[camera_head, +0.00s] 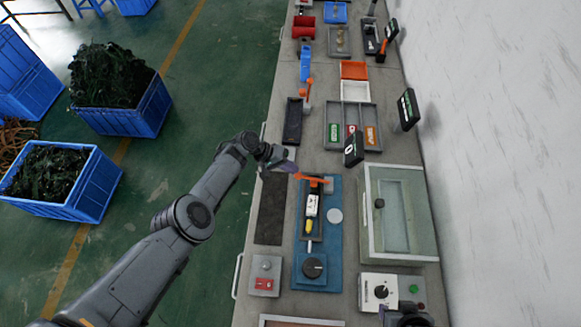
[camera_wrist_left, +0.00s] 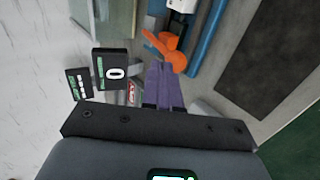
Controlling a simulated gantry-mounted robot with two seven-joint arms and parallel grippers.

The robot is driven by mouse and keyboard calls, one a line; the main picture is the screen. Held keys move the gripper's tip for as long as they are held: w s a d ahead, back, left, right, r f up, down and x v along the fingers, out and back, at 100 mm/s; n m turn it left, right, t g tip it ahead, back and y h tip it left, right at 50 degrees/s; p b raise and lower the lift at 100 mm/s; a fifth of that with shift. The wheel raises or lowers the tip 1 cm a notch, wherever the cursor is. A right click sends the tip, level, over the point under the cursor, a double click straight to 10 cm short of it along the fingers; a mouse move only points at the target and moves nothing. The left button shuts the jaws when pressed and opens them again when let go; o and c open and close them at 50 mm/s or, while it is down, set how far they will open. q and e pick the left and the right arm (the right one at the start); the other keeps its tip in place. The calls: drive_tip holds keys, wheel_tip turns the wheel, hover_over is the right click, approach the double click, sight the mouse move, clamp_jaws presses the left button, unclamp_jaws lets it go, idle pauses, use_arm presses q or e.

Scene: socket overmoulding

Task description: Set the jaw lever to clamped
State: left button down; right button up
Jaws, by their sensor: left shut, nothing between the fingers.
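The orange jaw lever (camera_head: 311,179) lies across the far end of the blue fixture (camera_head: 331,250), its free end pointing left. A white and yellow part (camera_head: 311,206) sits in the fixture's dark channel. My left gripper (camera_head: 290,167) is shut and empty, just beyond and left of the lever's free end. In the left wrist view its purple fingers (camera_wrist_left: 164,84) are together beside the orange lever (camera_wrist_left: 166,48); I cannot tell if they touch it. My right gripper's fingers do not show.
A glass-lidded box (camera_head: 428,225) stands right of the fixture. A dark mat (camera_head: 271,210) lies left of it. A black display (camera_head: 354,149) and a compartment tray (camera_head: 333,110) are beyond it. A control box with a dial (camera_head: 378,291) is near right.

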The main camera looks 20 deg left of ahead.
use_arm(q)
drive_tip(key=p+v, duration=0.4)
drive_tip(key=v, duration=0.7)
drive_tip(key=shift+a+f, duration=0.25)
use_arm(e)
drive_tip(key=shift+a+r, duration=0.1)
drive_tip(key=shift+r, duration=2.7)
